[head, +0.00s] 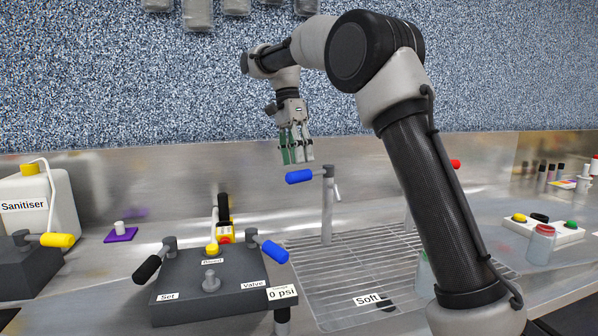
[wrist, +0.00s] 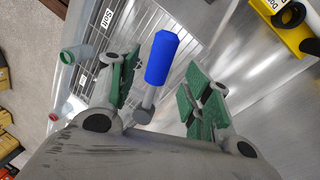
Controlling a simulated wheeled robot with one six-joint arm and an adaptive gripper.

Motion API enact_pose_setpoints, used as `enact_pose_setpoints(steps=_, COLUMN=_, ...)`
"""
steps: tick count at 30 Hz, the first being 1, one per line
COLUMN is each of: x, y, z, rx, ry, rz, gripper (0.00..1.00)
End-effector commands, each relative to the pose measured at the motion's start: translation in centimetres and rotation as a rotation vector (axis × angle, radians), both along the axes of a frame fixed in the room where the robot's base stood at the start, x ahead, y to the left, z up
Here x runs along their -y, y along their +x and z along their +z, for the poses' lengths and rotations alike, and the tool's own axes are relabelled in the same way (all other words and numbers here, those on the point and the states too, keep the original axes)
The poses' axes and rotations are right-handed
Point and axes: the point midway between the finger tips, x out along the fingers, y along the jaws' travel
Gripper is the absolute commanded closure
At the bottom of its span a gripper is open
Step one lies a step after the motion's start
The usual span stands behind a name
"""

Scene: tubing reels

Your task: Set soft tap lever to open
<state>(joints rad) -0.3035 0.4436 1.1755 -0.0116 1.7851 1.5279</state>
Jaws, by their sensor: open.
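The soft tap is a grey post on the wire drain rack, with a blue lever (head: 300,177) at its top pointing left in the head view. A label reading "Soft" (head: 368,300) lies at the front of the rack. My gripper (head: 297,160) is open just above the blue lever, its green-padded fingers pointing down. In the wrist view, the blue lever (wrist: 162,58) shows between the two open fingers, and I see no contact with them. My gripper (wrist: 160,95) holds nothing.
A dark box (head: 205,290) with "Set" and "Valve" levers and a 0 psi display stands left of the rack (head: 340,270). A Sanitiser jug (head: 38,215) is at the far left. A red-capped jar (head: 541,245) and a button panel (head: 540,228) stand right.

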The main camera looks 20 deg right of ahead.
Motion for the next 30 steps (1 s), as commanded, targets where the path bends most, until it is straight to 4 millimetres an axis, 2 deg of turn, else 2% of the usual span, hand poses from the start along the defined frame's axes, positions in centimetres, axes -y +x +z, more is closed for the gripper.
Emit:
enact_pose_setpoints(steps=3, x=0.2, y=-0.6, z=-2.0, rx=-0.002, ry=0.0, rz=0.001, gripper=0.51)
enact_pose_setpoints(steps=8, x=0.4, y=-1.0, z=-3.7, rx=-0.001, ry=0.0, rz=0.001, gripper=0.51)
enact_pose_setpoints(steps=18, x=0.4, y=-1.1, z=-4.2, rx=0.001, ry=0.001, rz=0.001, gripper=0.51)
enact_pose_setpoints(steps=26, x=0.4, y=-1.1, z=-4.2, rx=0.002, ry=0.001, rz=0.001, gripper=0.98)
enact_pose_setpoints(steps=30, x=0.4, y=-1.1, z=-4.2, rx=0.002, ry=0.001, rz=0.002, gripper=1.0)
